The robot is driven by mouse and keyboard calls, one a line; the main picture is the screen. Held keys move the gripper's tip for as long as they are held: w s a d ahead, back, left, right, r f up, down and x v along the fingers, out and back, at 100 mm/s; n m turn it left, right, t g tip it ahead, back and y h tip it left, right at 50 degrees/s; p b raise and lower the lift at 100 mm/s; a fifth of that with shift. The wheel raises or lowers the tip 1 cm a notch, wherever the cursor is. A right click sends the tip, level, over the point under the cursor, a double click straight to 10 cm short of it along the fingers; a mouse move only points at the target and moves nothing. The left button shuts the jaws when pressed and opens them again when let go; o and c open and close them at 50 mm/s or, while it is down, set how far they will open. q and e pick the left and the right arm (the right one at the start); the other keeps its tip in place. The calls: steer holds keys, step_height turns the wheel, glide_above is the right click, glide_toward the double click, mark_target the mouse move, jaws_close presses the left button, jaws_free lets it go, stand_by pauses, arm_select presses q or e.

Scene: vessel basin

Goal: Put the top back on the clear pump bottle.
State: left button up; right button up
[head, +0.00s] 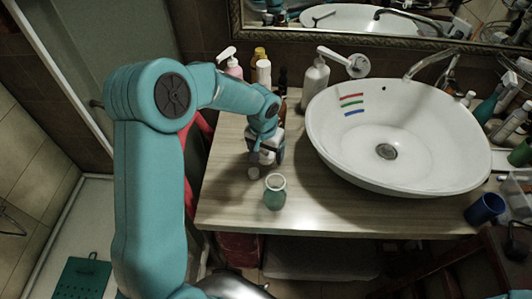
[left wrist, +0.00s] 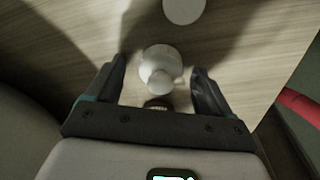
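A small greenish clear bottle (head: 274,192) with an open mouth stands upright near the counter's front edge. My left gripper (head: 264,156) points down at the counter, behind and slightly left of that bottle. In the left wrist view its two fingers (left wrist: 160,88) are apart. A white rounded piece (left wrist: 160,68) with a smaller round knob lies between them, with gaps on both sides; I cannot tell for certain that it is the pump top. My right gripper is not in view.
A white basin (head: 440,150) takes up the right of the wooden counter (head: 330,212). Behind stand a white pump bottle (head: 315,82), a pink pump bottle (head: 234,69) and other bottles. A blue cup (head: 485,209) is at the right.

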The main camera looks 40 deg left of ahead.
arm_select(q)
steer(key=c, duration=1)
step_height(320, 180, up, 20)
stand_by(0.4)
